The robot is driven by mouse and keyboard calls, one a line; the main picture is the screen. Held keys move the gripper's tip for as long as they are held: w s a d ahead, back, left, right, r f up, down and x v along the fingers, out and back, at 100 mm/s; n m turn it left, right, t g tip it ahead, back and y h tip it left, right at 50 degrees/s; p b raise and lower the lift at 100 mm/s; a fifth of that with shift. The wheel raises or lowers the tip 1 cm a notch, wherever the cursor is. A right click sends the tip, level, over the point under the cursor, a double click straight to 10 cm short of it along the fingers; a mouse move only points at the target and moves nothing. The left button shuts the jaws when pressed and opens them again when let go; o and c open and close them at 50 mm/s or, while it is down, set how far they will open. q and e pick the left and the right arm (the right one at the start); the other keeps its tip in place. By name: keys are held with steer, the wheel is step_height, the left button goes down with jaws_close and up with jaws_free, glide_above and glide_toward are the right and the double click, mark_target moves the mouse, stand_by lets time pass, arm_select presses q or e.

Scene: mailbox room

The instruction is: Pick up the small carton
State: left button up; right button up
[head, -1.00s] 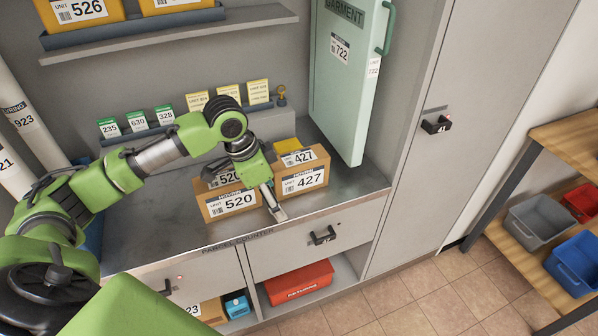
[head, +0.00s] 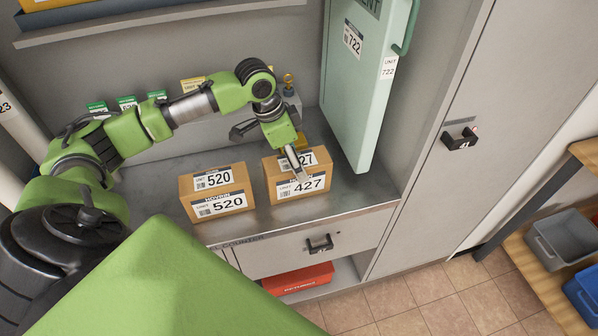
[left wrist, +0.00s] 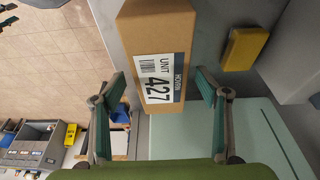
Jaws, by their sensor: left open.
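A small brown carton labelled 427 (head: 286,191) stands upright on the grey parcel counter (head: 246,228). Beside it on the left, a gap apart, stands a similar carton labelled 520 (head: 205,208). My left gripper (head: 268,156) is open above and behind the 427 carton, and one finger overlaps its labelled top in the head view. In the left wrist view the 427 carton (left wrist: 160,32) lies ahead between the spread fingers of the left gripper (left wrist: 162,88). No grip on it shows. My right gripper is in neither view.
A small yellow box (left wrist: 245,48) stands behind the 427 carton. A pale green garment case (head: 362,95) leans upright just right of it. Small green and yellow cards stand behind my arm. Below are a drawer handle (head: 320,243) and a red box (head: 297,278).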

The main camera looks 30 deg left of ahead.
arm_select(q)
steer(key=x, duration=0.3)
steer(key=shift+f, duration=0.15)
steer(key=x, duration=0.1)
steer(key=p+x, duration=0.1)
steer(key=shift+a+f, duration=0.1)
steer(key=shift+f, duration=0.3)
steer(key=shift+x, duration=1)
steer(key=shift+f, duration=0.3)
steer(key=c, duration=1.4)
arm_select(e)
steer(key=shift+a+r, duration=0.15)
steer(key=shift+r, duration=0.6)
